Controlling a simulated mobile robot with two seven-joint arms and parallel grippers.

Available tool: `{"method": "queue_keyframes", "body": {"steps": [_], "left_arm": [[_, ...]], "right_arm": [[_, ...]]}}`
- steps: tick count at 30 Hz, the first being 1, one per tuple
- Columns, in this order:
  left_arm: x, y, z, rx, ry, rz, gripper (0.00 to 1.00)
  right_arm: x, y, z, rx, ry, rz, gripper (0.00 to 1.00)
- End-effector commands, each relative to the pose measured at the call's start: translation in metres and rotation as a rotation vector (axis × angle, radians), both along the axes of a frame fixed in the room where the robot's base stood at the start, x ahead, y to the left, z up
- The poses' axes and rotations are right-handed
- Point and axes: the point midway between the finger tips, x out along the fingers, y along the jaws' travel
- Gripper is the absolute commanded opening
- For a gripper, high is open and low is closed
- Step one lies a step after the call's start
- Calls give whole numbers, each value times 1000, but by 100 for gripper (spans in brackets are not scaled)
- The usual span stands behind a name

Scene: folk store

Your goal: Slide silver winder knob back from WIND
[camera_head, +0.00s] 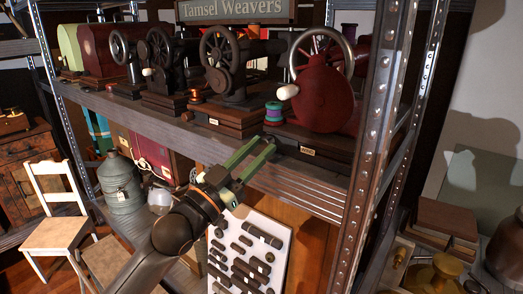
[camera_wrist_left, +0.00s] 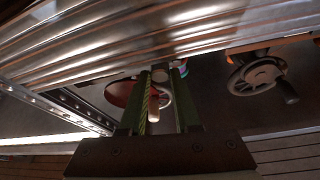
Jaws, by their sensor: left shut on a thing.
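My left gripper (camera_head: 268,146) reaches in from the lower left to the front edge of the shelf, just left of the red round-bodied machine (camera_head: 322,98). Its two green fingers are closed with a small gap between them. In the left wrist view, a small silver knob (camera_wrist_left: 160,72) sits between the fingertips (camera_wrist_left: 162,76), at the shelf edge. The fingers hide this knob in the head view. The red machine shows partly behind the fingers in the wrist view. My right gripper is out of view.
The metal shelf (camera_head: 325,200) carries several dark wheeled machines, such as the one with a spoked wheel (camera_head: 222,75). A teal thread spool (camera_head: 274,111) stands near the fingertips. A riveted upright (camera_head: 380,100) rises on the right. A white chair (camera_head: 55,205) is at the lower left.

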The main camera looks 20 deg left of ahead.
Motion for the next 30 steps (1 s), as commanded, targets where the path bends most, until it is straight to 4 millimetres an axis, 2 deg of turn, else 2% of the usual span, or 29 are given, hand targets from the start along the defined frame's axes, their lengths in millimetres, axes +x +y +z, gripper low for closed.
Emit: {"method": "queue_keyframes", "body": {"steps": [1,7,8,15,25,30], "left_arm": [[2,5,0,1,1,13,0],[3,6,0,2,0,16,0],[3,7,0,3,1,17,34],[2,5,0,3,1,13,61],[-1,6,-2,2,1,11,61],[-18,13,-11,3,2,10,61]], "right_arm": [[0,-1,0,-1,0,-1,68],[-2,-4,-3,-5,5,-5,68],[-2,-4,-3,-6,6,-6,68],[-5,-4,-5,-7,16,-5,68],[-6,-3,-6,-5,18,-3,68],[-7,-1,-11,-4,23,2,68]]}}
